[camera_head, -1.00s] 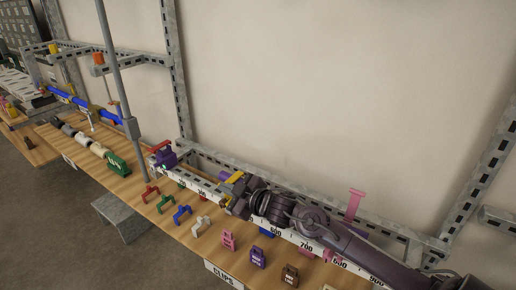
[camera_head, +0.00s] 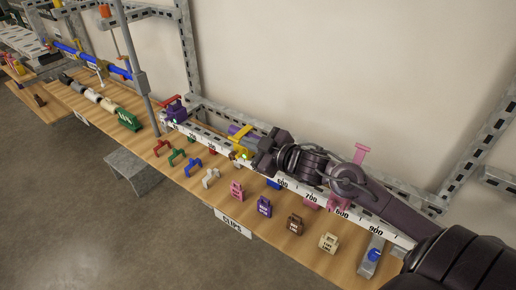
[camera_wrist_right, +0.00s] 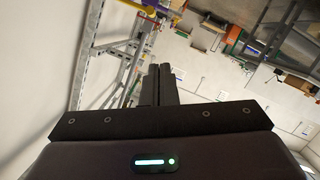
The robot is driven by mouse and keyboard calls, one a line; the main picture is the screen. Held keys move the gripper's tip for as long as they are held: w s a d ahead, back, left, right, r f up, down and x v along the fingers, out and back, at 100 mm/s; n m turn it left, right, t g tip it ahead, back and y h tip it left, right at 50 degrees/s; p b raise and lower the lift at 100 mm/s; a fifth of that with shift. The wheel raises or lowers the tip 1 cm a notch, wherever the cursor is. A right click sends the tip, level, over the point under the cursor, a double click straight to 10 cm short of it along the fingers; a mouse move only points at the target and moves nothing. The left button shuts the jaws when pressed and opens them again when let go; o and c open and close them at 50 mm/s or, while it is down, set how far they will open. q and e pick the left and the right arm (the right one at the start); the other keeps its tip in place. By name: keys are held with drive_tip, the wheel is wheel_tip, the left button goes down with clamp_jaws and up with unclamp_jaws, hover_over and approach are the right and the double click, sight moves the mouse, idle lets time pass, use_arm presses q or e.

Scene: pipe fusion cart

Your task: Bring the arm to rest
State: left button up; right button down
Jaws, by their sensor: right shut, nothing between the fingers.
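My right arm comes in from the lower right and lies along the white ruler rail in the head view. My right gripper (camera_head: 249,154) points left, low over the rail, beside a yellow clamp (camera_head: 241,141) with a grey-purple pipe piece (camera_head: 238,131). Whether it touches them I cannot tell. In the right wrist view the two dark fingers (camera_wrist_right: 159,84) are together with nothing between them. My left gripper is not in view.
The wooden bench (camera_head: 190,182) carries coloured clips, among them a purple clip (camera_head: 264,206) and a brown clip (camera_head: 295,224). A grey upright post (camera_head: 132,62) stands further left. A purple and red clamp (camera_head: 174,110) sits at the rail's left end. Floor in front is clear.

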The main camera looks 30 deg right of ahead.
drive_tip(key=v, duration=0.3)
drive_tip(key=shift+s+a+r, duration=0.1)
drive_tip(key=shift+s+a, duration=0.05)
drive_tip(key=shift+a, duration=0.1)
drive_tip(key=s+a+f+m+g+h, duration=0.2)
drive_tip(key=s+f+m+g+h, duration=0.3)
drive_tip(key=f, duration=0.5)
drive_tip(key=s+a+f+m+g+y, duration=0.1)
drive_tip(key=s+a+f+g, duration=0.25)
drive_tip(key=s, duration=0.35)
drive_tip(key=s+a+f+m+g, duration=0.1)
drive_tip(key=s+a+f+g, duration=0.15)
drive_tip(key=s+a, duration=0.4)
wheel_tip(320, 180, down, 28)
drive_tip(key=s+d+g, duration=0.1)
drive_tip(key=s+g, duration=0.1)
drive_tip(key=s, duration=0.1)
drive_tip(key=s+d+f, duration=0.2)
drive_tip(key=s+f, duration=0.7)
drive_tip(key=s, duration=0.1)
drive_tip(key=s+d+f, duration=0.2)
drive_tip(key=s+f, duration=0.7)
drive_tip(key=s, duration=0.1)
drive_tip(key=shift+f+n+g, duration=0.3)
drive_tip(key=shift+f+g, duration=0.1)
